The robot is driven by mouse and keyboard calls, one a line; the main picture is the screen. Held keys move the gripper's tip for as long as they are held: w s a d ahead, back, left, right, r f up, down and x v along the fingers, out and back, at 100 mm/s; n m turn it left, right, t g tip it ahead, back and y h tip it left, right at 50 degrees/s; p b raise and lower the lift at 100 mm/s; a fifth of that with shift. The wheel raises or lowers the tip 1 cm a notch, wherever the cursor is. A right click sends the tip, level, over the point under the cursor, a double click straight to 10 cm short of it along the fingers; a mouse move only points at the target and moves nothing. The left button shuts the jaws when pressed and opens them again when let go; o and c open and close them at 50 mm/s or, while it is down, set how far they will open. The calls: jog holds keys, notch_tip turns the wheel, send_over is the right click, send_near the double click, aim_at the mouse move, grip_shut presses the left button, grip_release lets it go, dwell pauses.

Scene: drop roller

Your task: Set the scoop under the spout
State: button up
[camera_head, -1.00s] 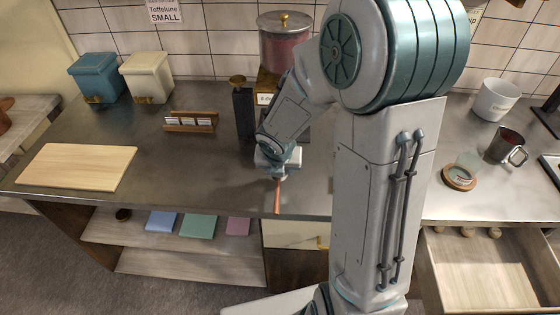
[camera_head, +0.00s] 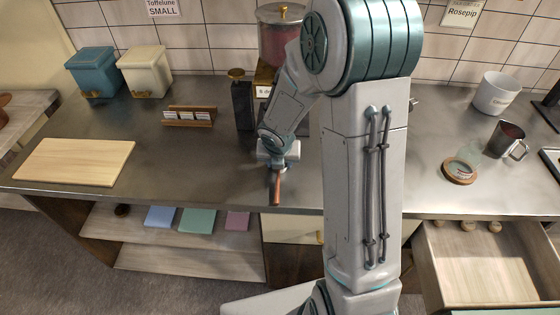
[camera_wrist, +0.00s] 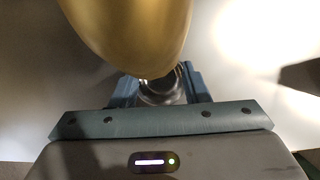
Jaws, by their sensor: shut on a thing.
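My gripper (camera_head: 278,158) is low over the counter, in front of the dispenser, a clear jar (camera_head: 280,40) with pink contents on a brown stand. It is shut on the scoop, whose brown handle (camera_head: 277,188) sticks out toward the counter's front edge. The rest of the scoop and the spout are hidden behind my arm in the head view. In the wrist view my gripper's fingers (camera_wrist: 160,88) close around a shiny grey part. A large rounded brass shape (camera_wrist: 125,30) fills the top there; I cannot tell whether it is scoop or dispenser.
A dark post with a brass top (camera_head: 241,105) stands just left of my gripper. A card holder (camera_head: 189,117), a cutting board (camera_head: 75,162) and two bins are farther left. A mug (camera_head: 506,140), a white pot (camera_head: 496,95) and an open drawer (camera_head: 480,270) are right.

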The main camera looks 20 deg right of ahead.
aim_at(279, 173)
jog(key=o, duration=1)
jog(key=shift+c, duration=0.2)
jog(key=shift+r+p, duration=0.25)
jog(key=shift+p, duration=0.05)
jog(key=s+r+m+h+p, duration=0.15)
jog(key=s+r+m, duration=0.25)
jog(key=r, duration=0.4)
jog(key=s+r+m+y+p, duration=0.1)
jog(key=s+r+m+p, duration=0.3)
jog(key=r, duration=0.4)
jog(key=s+r+m+y, duration=0.1)
jog(key=s+r+m, duration=0.3)
jog(key=m, duration=0.8)
jog(key=s+r+m, duration=0.4)
jog(key=s+m, duration=0.5)
jog(key=m, duration=0.3)
jog(key=shift+r+y+b, duration=0.3)
jog(key=shift+y+b, duration=0.05)
jog(key=shift+b, duration=0.05)
